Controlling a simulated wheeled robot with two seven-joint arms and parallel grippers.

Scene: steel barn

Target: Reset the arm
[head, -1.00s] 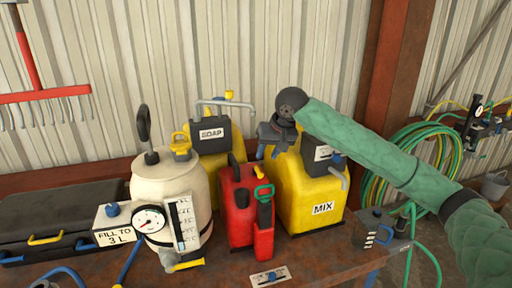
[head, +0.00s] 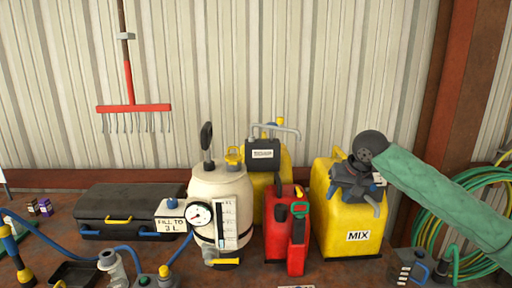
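My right arm, in a green sleeve, comes in from the right in the head view. Its dark grey gripper (head: 354,182) is in front of the upper part of the yellow MIX container (head: 352,215) and hides part of its top. I cannot tell whether it touches the container. The fingers blend into the dark parts behind, so their opening is unclear. My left gripper is not in view.
A red can (head: 284,240), a cream tank (head: 218,192) with a gauge and a yellow soap container (head: 262,185) stand left of the MIX container. A black case (head: 130,208) lies farther left. Green hoses (head: 440,215) hang behind my arm. A red rake (head: 133,107) hangs above.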

